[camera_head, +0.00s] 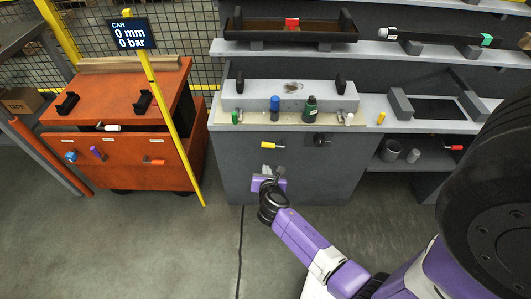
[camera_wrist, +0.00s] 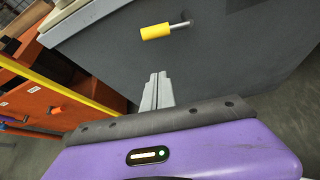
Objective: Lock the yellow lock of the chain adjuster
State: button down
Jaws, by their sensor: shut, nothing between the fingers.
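The yellow lock (camera_head: 268,145) is a small yellow handle on a metal pin on the front of the grey bench, below its worktop edge. In the wrist view the yellow lock (camera_wrist: 156,32) lies roughly level, with its pin to the right. My gripper (camera_head: 269,172) is in front of the bench, a little below the yellow lock and apart from it. In the wrist view my gripper (camera_wrist: 158,78) has its fingers together, empty, pointing up toward the bench front. A black knob (camera_head: 319,139) is to the right of the yellow lock.
The worktop holds a blue cylinder (camera_head: 275,108), a dark green bottle (camera_head: 310,107) and other small items. An orange cabinet (camera_head: 110,149) with handles stands left, behind a yellow post (camera_head: 168,125). The floor before the bench is clear. A large black wheel-like object (camera_head: 490,180) fills the right.

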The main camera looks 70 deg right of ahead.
aim_at(274, 146)
jog(key=b+x, duration=0.3)
jog(key=x, duration=0.7)
jog(key=shift+s+d+r+p, duration=0.1)
jog(key=shift+d+r+p, duration=0.15)
jog(key=shift+r+p, duration=0.55)
jog(key=shift+s+d+r+p, duration=0.15)
jog(key=shift+r+p, duration=0.25)
jog(key=shift+r, duration=0.75)
